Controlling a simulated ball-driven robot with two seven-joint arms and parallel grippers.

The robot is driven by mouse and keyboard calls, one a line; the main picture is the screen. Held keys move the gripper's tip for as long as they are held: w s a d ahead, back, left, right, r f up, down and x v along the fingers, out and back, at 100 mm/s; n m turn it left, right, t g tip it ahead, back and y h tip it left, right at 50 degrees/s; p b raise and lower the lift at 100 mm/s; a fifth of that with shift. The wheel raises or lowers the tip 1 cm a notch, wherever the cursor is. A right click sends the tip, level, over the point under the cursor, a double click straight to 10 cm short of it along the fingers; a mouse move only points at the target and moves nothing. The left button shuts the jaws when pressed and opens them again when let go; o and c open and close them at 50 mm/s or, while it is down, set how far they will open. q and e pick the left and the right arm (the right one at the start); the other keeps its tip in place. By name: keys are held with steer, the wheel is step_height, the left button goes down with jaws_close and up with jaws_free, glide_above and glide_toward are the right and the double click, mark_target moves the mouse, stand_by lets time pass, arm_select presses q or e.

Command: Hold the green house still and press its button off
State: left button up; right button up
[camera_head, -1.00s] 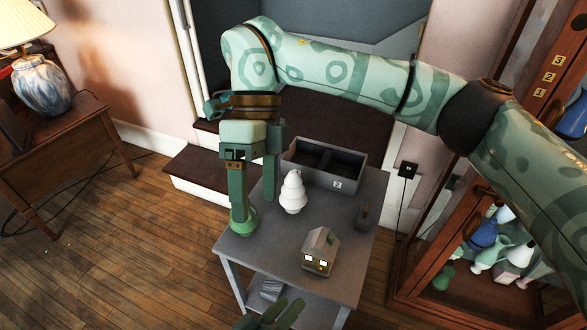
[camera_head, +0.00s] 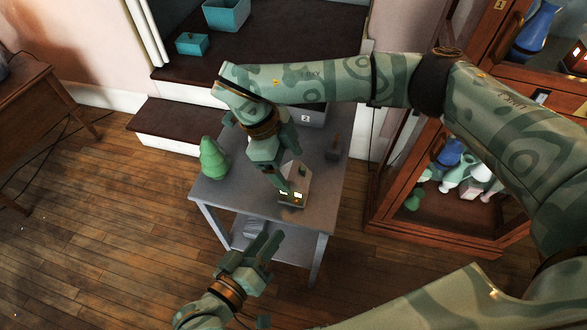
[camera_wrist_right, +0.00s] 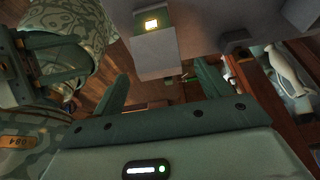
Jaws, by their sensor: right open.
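The small house (camera_head: 296,188) stands upright on the grey table (camera_head: 240,205), pale grey-green, its windows lit yellow. In the right wrist view it (camera_wrist_right: 155,52) shows upside down with a lit square, just beyond the finger tips. I cannot make out which part is the button. My right gripper (camera_head: 287,182) is open at the house's left side, partly covering it; whether it touches is unclear. My left gripper (camera_head: 255,247) looks open and empty, in front of the table's near edge, apart from the house.
A green tree figure (camera_head: 213,162) stands at the table's left. A grey bin (camera_head: 312,116) marked 2 is at the back, and a small dark object (camera_head: 334,148) at the right. A glass cabinet (camera_head: 455,215) with figures stands right. Teal boxes (camera_head: 192,44) sit on the dark step.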

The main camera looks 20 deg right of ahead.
mark_target(293, 170)
steer(key=shift+x, duration=1.6)
steer(key=c, duration=1.5)
steer(key=shift+o, duration=0.2)
arm_select(q)
jaws_close()
steer(key=shift+w, duration=0.1)
